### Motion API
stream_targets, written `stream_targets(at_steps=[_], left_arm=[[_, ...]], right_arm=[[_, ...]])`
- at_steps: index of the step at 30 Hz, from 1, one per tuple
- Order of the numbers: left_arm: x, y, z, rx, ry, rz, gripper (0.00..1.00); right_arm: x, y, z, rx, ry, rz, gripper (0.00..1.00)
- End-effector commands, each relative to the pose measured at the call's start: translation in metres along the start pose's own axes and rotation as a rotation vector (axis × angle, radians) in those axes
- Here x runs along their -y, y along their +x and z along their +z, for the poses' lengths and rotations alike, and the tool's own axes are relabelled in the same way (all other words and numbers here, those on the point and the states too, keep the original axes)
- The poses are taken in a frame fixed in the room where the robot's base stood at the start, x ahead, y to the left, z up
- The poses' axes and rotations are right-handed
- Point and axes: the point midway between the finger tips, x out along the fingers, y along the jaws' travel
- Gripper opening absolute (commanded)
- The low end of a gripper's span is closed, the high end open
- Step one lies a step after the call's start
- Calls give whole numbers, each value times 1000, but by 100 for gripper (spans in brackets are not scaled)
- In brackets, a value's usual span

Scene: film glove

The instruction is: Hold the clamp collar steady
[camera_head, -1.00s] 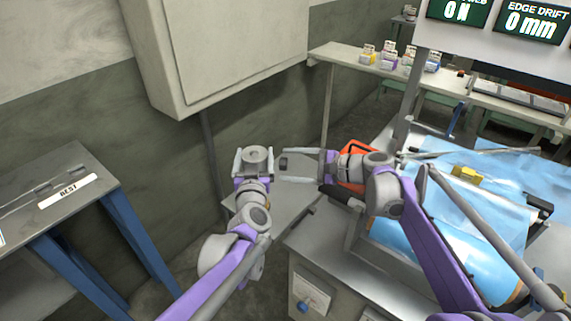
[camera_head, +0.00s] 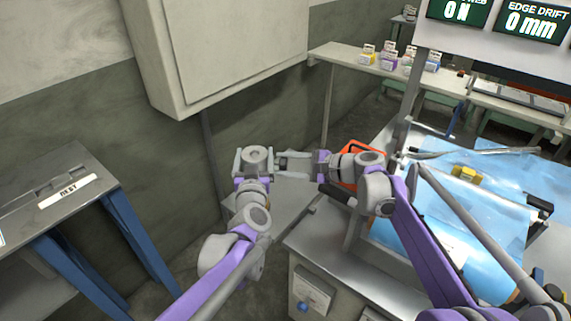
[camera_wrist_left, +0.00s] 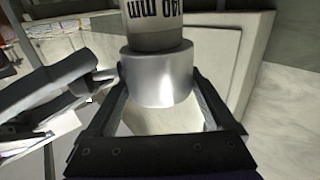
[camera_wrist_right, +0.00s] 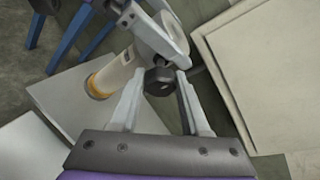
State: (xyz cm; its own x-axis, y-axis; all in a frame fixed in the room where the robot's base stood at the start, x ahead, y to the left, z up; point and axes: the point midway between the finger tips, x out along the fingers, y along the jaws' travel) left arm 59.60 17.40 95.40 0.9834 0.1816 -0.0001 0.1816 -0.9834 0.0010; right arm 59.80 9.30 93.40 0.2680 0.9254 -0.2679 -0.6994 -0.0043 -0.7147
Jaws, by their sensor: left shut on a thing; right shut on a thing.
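The clamp collar (camera_head: 257,155) is a short grey metal cylinder. In the left wrist view the shiny collar (camera_wrist_left: 158,78) sits upright below a paler tube with upside-down "mm" print. My left gripper (camera_head: 254,163) is shut on it, one finger on each side. A dark knob (camera_wrist_right: 159,82) sticks out from the collar's side. My right gripper (camera_head: 289,161) comes in from the right and is shut on this knob. In the right wrist view its two fingers stand on either side of the knob. The collar's far side is hidden.
A tall pale cabinet (camera_head: 215,50) is on the wall behind. A steel workbench (camera_head: 320,245) with blue film (camera_head: 450,225) and an orange thing (camera_head: 372,149) stands at right. A grey table (camera_head: 60,185) labelled REST stands at left. A display (camera_head: 533,22) reads 0 mm.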

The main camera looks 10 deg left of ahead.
Motion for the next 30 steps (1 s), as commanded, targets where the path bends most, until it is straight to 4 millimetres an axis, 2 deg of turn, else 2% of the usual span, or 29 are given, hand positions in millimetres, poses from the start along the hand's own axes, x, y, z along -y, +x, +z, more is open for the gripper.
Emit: stream_targets(at_steps=[9, 17, 18, 21, 22, 30], left_arm=[[0, 0, 0, 1, 0, 1, 0], [0, 0, 0, 1, 0, 1, 0], [0, 0, 0, 1, 0, 1, 0], [0, 0, 0, 1, 0, 1, 0], [0, 0, 0, 1, 0, 1, 0], [0, 0, 0, 0, 0, 1, 0]], right_arm=[[1, 0, 0, 1, 125, 51, 0], [0, 0, 0, 0, 129, 53, 0], [0, 0, 0, 0, 129, 53, 53], [0, 0, 0, 0, 129, 53, 71], [0, 0, 0, 0, 128, 53, 76], [0, 0, 0, 0, 128, 53, 76]])
